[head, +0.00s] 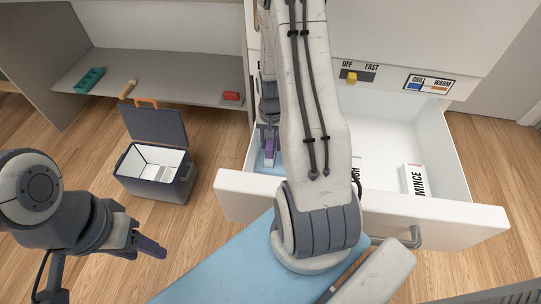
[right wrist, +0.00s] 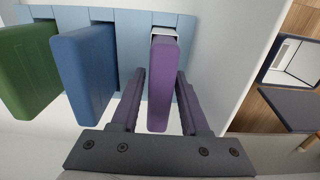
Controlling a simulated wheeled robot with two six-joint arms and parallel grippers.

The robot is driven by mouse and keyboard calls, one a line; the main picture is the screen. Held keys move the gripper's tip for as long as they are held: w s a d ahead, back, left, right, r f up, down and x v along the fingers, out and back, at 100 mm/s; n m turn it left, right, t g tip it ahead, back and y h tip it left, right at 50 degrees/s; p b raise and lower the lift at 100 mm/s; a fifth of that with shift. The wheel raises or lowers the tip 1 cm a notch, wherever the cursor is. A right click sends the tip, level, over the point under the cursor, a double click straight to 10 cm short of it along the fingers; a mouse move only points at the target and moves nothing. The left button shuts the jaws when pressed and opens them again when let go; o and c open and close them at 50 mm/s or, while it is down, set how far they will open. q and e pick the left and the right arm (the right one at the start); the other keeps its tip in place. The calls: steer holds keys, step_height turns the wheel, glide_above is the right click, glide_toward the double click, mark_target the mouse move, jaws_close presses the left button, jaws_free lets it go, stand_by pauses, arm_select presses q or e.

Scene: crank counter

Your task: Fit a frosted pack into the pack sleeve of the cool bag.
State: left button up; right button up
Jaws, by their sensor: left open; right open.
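In the right wrist view, a purple pack (right wrist: 163,85) with a white band at its far end stands in a slot of a light-blue rack (right wrist: 130,55). My right gripper (right wrist: 160,75) is open, one finger on each side of this pack. A blue pack (right wrist: 82,75) and a green pack (right wrist: 28,80) stand to its left. In the head view my right gripper (head: 268,148) is down in the drawer's left end, partly hidden by my arm. The cool bag (head: 152,188) stands open on the floor, its white inside divided.
The open white drawer (head: 455,215) holds a box marked MINCE (head: 413,180); another box is mostly hidden by my arm. Above it are a yellow slider (head: 350,77) and a COLD/WARM panel (head: 428,84). A shelf (head: 170,82) holds teal and red items.

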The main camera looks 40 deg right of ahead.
steer(key=shift+f, duration=0.1)
jaws_close()
step_height(320, 180, up, 9)
steer(key=p, duration=0.9)
steer(key=shift+r, duration=0.2)
